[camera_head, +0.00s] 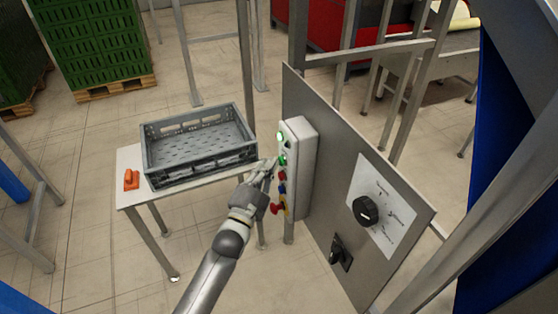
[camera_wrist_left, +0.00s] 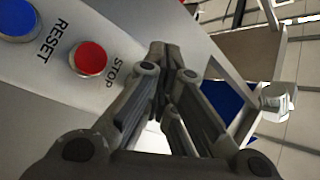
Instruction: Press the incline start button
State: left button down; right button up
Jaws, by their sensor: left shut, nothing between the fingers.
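A pale control box (camera_head: 302,160) is mounted on the edge of a grey panel. A lit green lamp or button (camera_head: 280,136) is at its top, with a green button (camera_head: 283,160) below it. Below these are a red button, a blue button and a red emergency knob (camera_head: 276,208). My left gripper (camera_head: 270,163) is shut and empty, its tips close to the green button; I cannot tell if they touch. In the left wrist view, the shut fingertips (camera_wrist_left: 172,52) are beside the red STOP button (camera_wrist_left: 90,58) and the blue RESET button (camera_wrist_left: 15,20). No green button shows there.
A grey crate (camera_head: 198,168) stands on a small table (camera_head: 128,160) left of my gripper, with an orange object (camera_head: 131,179) beside it. The grey panel (camera_head: 325,135) carries a black dial (camera_head: 365,210) and a black switch (camera_head: 340,254). Green stacked crates (camera_head: 98,40) stand at the back left.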

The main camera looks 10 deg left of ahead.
pick_arm(q)
jog(key=shift+s+a, duration=0.35)
jog(key=shift+a, duration=0.15)
jog(key=s+a, duration=0.1)
jog(key=s+a+p, duration=0.1)
jog(key=a+p, duration=0.1)
jog(key=a, duration=0.1)
jog(key=shift+s+a, duration=0.1)
jog(key=shift+s, duration=0.3)
dwell(0.6)
